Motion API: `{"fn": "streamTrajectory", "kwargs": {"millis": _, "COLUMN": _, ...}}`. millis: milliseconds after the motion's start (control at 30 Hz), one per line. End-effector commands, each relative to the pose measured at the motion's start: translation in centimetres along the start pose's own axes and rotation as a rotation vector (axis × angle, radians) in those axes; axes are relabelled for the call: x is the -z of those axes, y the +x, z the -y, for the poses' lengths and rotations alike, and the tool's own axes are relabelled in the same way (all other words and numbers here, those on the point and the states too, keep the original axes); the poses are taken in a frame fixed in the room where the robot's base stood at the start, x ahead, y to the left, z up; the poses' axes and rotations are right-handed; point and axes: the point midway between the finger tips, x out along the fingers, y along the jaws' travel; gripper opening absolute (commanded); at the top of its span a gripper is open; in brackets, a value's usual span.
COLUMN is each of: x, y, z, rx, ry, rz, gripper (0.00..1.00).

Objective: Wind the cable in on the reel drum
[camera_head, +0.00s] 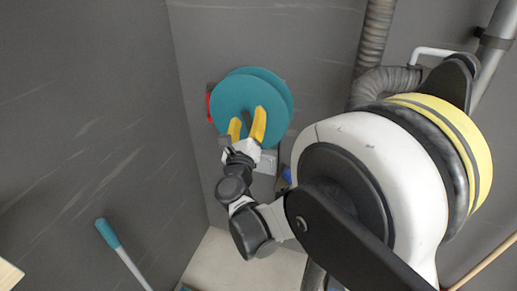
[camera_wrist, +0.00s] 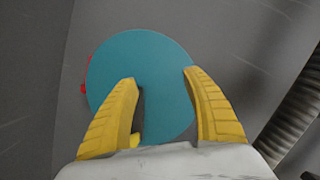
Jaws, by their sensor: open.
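The reel drum (camera_head: 239,93) is a pair of round teal discs on the grey wall, and its front disc (camera_wrist: 150,55) fills the middle of the wrist view. My gripper (camera_head: 247,117) has its two yellow fingers spread in front of the lower part of the disc. In the wrist view my gripper (camera_wrist: 161,77) is open, with the disc behind the fingers. A dark narrow piece (camera_wrist: 141,102), perhaps a handle, shows just beside the left finger. I cannot tell whether it touches. The cable cannot be made out.
A red part (camera_head: 209,106) shows at the drum's left edge. A ribbed grey hose (camera_head: 374,45) and a pipe (camera_head: 494,42) run down the wall at right. A small grey box (camera_head: 268,162) is below the drum. A teal-gripped pole (camera_head: 108,234) stands at lower left.

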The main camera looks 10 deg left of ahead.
Motion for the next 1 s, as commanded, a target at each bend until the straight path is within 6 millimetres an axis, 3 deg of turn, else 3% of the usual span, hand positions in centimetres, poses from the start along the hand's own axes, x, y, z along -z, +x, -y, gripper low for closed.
{"fn": "streamTrajectory", "kwargs": {"millis": 33, "x": 1.7, "y": -1.0, "z": -2.8, "rx": 0.024, "ry": 0.112, "rz": -0.036, "gripper": 0.58}}
{"fn": "streamTrajectory", "kwargs": {"millis": 200, "x": 7.7, "y": -4.8, "z": -8.7, "rx": 0.118, "ry": 0.412, "rz": -0.168, "gripper": 0.58}}
{"fn": "streamTrajectory", "kwargs": {"millis": 300, "x": 10.0, "y": -6.5, "z": -10.6, "rx": 0.153, "ry": 0.502, "rz": -0.218, "gripper": 0.58}}
{"fn": "streamTrajectory", "kwargs": {"millis": 433, "x": 11.3, "y": -7.2, "z": -11.4, "rx": 0.173, "ry": 0.547, "rz": -0.244, "gripper": 0.58}}
{"fn": "streamTrajectory", "kwargs": {"millis": 567, "x": 11.8, "y": -6.0, "z": -11.2, "rx": 0.178, "ry": 0.55, "rz": -0.247, "gripper": 0.58}}
{"fn": "streamTrajectory", "kwargs": {"millis": 1000, "x": 14.0, "y": 1.9, "z": -10.4, "rx": 0.176, "ry": 0.546, "rz": -0.245, "gripper": 0.58}}
